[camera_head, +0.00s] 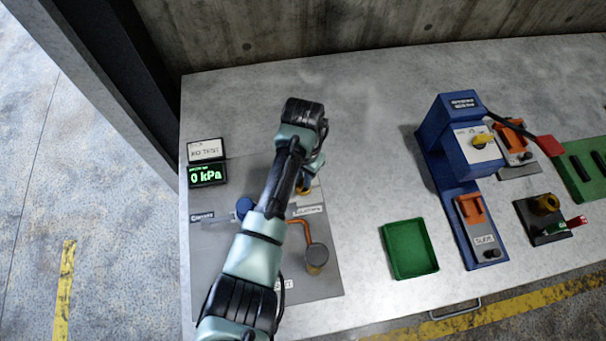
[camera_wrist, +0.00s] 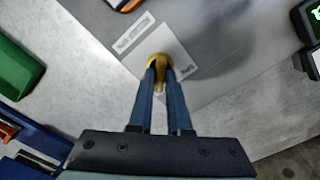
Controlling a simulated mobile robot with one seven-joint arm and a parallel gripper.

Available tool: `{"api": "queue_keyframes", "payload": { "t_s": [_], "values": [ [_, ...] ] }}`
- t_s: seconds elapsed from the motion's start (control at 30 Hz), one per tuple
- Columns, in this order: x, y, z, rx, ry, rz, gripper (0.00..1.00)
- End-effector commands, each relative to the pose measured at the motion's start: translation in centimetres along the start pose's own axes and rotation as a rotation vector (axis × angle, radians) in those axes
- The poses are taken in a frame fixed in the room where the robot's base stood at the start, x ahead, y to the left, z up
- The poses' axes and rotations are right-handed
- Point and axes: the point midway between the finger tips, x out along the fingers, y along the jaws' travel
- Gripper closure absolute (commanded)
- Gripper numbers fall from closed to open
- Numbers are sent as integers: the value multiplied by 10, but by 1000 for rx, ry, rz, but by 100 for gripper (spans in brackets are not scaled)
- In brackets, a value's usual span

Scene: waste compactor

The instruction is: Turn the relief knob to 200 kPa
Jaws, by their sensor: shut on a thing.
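The relief knob is a yellow knob (camera_wrist: 157,60) on a pale square plate (camera_wrist: 178,55), seen in the wrist view. The two blue fingers of my gripper (camera_wrist: 160,72) are shut on it from either side. In the head view a bit of the yellow knob (camera_head: 304,190) shows beside my arm, which hides most of it and the gripper. A black display (camera_head: 207,175) at the left of the grey panel reads 0 kPa in green. The knob's scale marks are too small and blurred to read.
A white sign (camera_head: 205,150) stands behind the display. An orange pipe runs to a dark round cap (camera_head: 316,257) on the panel. A green tray (camera_head: 408,248) and a blue machine (camera_head: 460,160) stand to the right. The bench behind my arm is clear.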

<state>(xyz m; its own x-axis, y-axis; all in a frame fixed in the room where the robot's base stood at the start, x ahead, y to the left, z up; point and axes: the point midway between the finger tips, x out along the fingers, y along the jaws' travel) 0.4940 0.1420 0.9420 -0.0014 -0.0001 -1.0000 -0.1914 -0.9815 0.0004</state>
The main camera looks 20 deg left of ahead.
Motion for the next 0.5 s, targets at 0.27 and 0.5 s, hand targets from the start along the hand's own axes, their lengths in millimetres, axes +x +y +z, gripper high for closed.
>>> {"api": "queue_keyframes", "payload": {
  "t_s": [0.27, 0.5],
  "values": [
    [-1, 0, -1, 0, 3, -1, 100],
    [0, 0, -1, -1, 2, -1, 54]
  ]
}}
